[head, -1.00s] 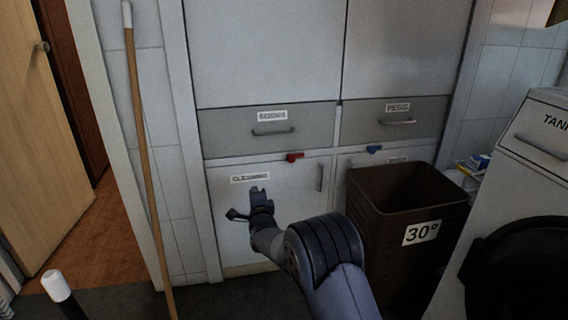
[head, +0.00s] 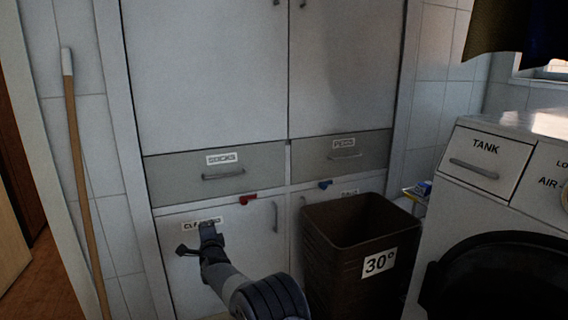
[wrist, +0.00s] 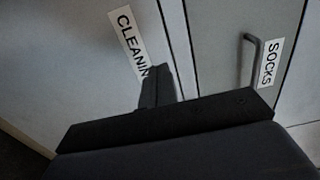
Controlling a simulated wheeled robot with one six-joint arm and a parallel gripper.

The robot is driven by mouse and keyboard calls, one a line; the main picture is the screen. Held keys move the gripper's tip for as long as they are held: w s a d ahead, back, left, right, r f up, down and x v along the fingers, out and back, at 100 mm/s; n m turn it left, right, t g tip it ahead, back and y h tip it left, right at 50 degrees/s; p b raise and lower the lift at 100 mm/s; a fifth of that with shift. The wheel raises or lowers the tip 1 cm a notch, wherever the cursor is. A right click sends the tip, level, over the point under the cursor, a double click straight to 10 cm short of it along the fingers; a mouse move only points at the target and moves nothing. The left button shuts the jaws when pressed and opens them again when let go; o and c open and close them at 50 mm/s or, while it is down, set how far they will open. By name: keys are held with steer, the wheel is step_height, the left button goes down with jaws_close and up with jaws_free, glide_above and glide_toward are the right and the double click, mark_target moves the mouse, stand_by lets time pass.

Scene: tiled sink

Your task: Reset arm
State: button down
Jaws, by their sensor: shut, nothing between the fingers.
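My gripper (head: 208,232) is raised in front of the lower left cabinet door (head: 240,240) in the head view, over its "CLEANING" label. Its fingers are shut with nothing between them. In the wrist view the shut fingers (wrist: 157,88) point toward the cleaning door (wrist: 70,70) and cover the end of its label. The grey "SOCKS" drawer (wrist: 228,40) with its handle is to the right there. I cannot tell whether the fingertips touch the door.
A brown bin (head: 335,262) marked "30°" stands right of my arm. A white machine (head: 480,150) with a "TANK" drawer and round black door is farther right. A wooden pole (head: 84,190) leans at the left. Red (head: 248,199) and blue (head: 325,184) clips sit under the drawers.

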mark_target(201, 213)
steer(key=x, duration=0.5)
steer(key=shift+p, duration=0.35)
steer(key=shift+d, duration=0.15)
